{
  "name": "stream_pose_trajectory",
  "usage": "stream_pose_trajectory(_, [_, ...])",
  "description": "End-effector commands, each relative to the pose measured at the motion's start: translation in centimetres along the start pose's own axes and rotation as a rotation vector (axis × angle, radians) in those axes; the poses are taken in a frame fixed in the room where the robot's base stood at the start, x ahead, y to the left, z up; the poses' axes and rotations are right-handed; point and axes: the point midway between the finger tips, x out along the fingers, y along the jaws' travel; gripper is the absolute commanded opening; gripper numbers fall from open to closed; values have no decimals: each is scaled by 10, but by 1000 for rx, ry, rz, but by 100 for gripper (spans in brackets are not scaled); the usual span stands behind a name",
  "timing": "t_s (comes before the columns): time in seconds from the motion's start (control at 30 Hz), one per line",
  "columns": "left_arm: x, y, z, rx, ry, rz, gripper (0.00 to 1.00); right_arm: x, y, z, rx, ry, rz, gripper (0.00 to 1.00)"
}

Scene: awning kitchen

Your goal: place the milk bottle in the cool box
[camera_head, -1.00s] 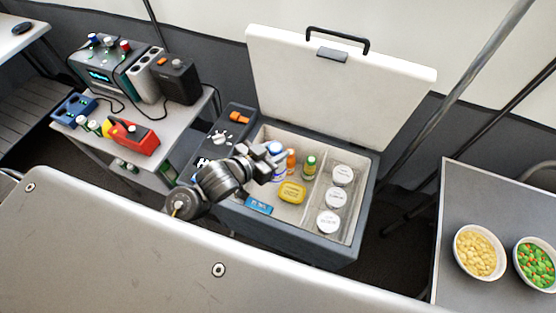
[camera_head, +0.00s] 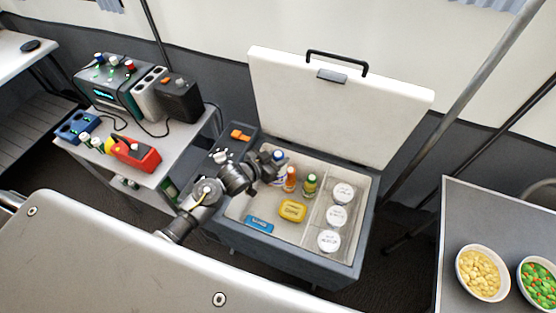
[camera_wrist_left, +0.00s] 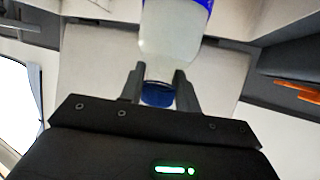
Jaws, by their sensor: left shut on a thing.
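The cool box (camera_head: 362,215) stands open in the middle of the head view, its white lid (camera_head: 335,105) raised at the back. My left gripper (camera_head: 277,164) is over the box's left back part, shut on the white and blue milk bottle (camera_head: 279,155). In the left wrist view the bottle (camera_wrist_left: 168,45) is held between the fingers, with its blue cap (camera_wrist_left: 158,95) near them. The gripper hides part of the bottle in the head view, so I cannot tell whether its base touches the box floor. My right gripper is not in view.
An orange bottle (camera_head: 290,180) and a green bottle (camera_head: 310,184) stand close right of the held bottle. A yellow pack (camera_head: 292,211) and a blue pack (camera_head: 259,224) lie in front. White-lidded jars (camera_head: 343,193) fill the right compartment. A side table (camera_head: 500,225) holds bowls.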

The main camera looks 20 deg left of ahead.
Motion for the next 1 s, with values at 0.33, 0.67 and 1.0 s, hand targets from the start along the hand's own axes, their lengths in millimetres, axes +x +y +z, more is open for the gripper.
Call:
stream_pose_trajectory(0.33, [6,0,13,1,4,-1,0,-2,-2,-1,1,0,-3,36])
stream_pose_trajectory(0.67, [8,0,20,1,4,-1,0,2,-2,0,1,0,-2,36])
stream_pose_trajectory(1.0, [10,0,26,0,0,-1,38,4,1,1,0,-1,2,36])
